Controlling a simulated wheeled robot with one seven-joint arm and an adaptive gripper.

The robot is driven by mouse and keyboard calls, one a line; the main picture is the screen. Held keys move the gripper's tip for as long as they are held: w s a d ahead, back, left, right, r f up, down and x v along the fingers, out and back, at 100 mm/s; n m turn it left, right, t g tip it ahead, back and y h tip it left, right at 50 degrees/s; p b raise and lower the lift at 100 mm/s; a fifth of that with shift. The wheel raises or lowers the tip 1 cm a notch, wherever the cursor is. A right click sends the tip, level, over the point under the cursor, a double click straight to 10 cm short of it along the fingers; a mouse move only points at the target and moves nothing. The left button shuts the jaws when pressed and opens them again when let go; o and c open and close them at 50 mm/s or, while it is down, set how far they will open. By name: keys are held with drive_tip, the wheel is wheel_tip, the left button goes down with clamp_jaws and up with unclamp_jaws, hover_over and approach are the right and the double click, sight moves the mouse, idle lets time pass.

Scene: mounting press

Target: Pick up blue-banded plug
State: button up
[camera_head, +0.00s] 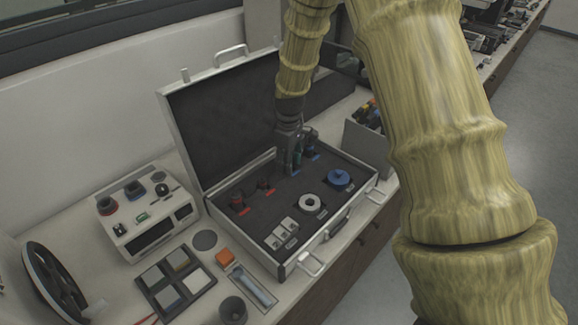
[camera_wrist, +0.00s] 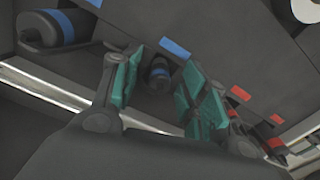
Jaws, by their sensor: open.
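My gripper (camera_head: 292,165) reaches down into the open case at its back right side. In the wrist view my gripper (camera_wrist: 160,78) is open, with green pads on both fingers. In the head view my gripper partly hides the plugs in that area.
The open case (camera_head: 272,262) has dark foam holding a blue disc (camera_head: 340,178), a white ring (camera_head: 311,205), metal blocks (camera_head: 281,234) and red-marked plugs (camera_head: 238,203). Its raised lid (camera_head: 220,120) stands behind my gripper. A white device (camera_head: 150,215) stands left.

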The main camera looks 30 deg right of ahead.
clamp_jaws()
idle(0.4)
